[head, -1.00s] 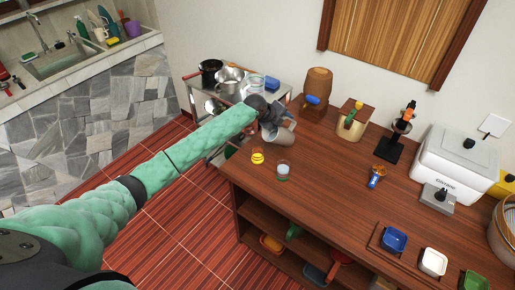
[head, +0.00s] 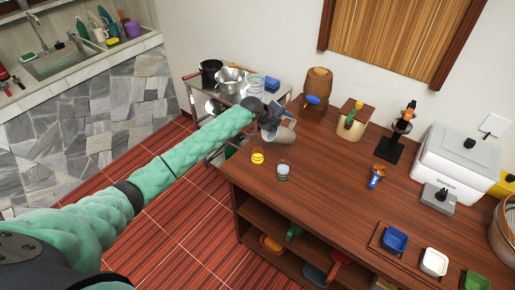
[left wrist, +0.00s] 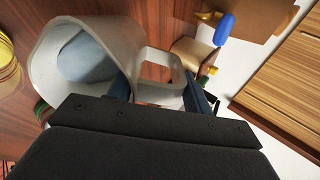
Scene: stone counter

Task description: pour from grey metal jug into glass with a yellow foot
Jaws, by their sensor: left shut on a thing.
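My left gripper (head: 268,122) is shut on the grey metal jug (head: 284,136) and holds it over the left end of the counter, near the back. The jug is tilted. In the left wrist view, its pale grey body (left wrist: 44,66) and handle show between the gripper fingers (left wrist: 160,88), and a blue-grey surface shows inside its mouth. The glass with a yellow foot (head: 257,157) stands on the counter to the lower left of the jug, apart from it. It shows partly at the left edge of the left wrist view (left wrist: 8,72). No stream is visible. My right gripper is out of view.
A second clear glass (head: 283,172) with pale contents stands close to the right of the yellow-footed one. A wooden barrel (head: 317,88) and a small box (head: 354,118) stand behind the jug. The counter's middle (head: 325,190) is mostly clear.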

